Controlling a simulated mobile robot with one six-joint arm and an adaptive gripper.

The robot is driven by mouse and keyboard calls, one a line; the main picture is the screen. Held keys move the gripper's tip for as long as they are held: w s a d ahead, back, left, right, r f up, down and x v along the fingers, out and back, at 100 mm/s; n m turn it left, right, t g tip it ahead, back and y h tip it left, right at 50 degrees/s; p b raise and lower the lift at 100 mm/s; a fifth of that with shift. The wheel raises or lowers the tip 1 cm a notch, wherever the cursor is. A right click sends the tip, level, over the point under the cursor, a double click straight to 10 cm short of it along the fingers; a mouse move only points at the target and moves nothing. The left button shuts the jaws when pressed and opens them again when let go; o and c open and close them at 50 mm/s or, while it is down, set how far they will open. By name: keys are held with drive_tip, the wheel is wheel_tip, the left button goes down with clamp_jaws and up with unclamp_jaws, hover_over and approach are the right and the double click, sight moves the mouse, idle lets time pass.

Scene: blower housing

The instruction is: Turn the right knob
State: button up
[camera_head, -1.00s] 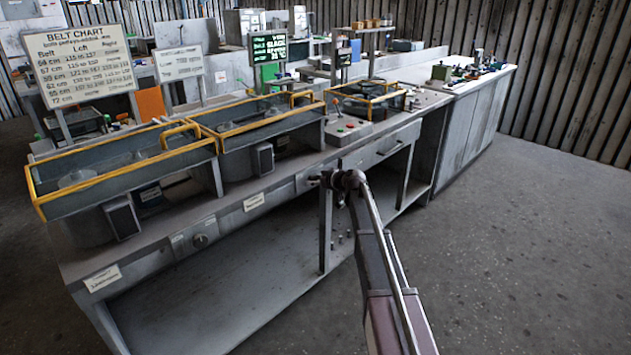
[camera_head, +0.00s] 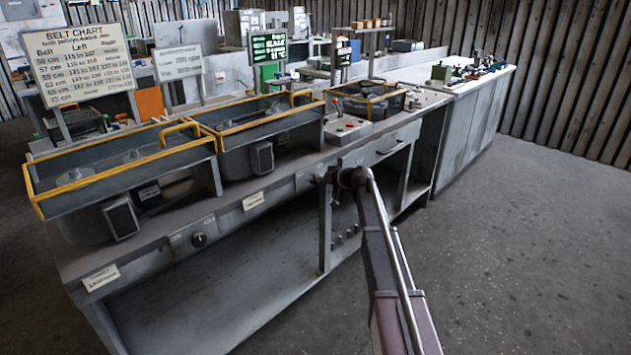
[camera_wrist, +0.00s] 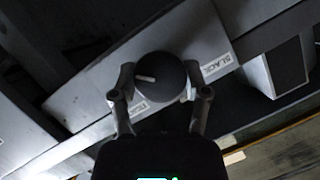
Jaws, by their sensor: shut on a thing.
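The right knob (camera_wrist: 162,80) is round and dark with a pale pointer line, on the grey front panel (camera_wrist: 148,50) in the wrist view. My gripper (camera_wrist: 160,84) has one finger on each side of it and is shut on it. The pointer line lies nearly level in that view, toward the knob's left. In the head view my gripper (camera_head: 323,180) is at the bench front, and the right knob is hidden behind it.
Yellow-railed troughs (camera_head: 118,185) stand on the bench above the panel. A control box with buttons (camera_head: 347,130) and a drawer (camera_head: 391,146) lie to the right. A belt chart (camera_head: 81,65) stands at the back left. The floor at right is clear.

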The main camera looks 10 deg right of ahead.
idle(0.4)
drive_tip(key=o, duration=1.2)
drive_tip(key=shift+c, duration=0.2)
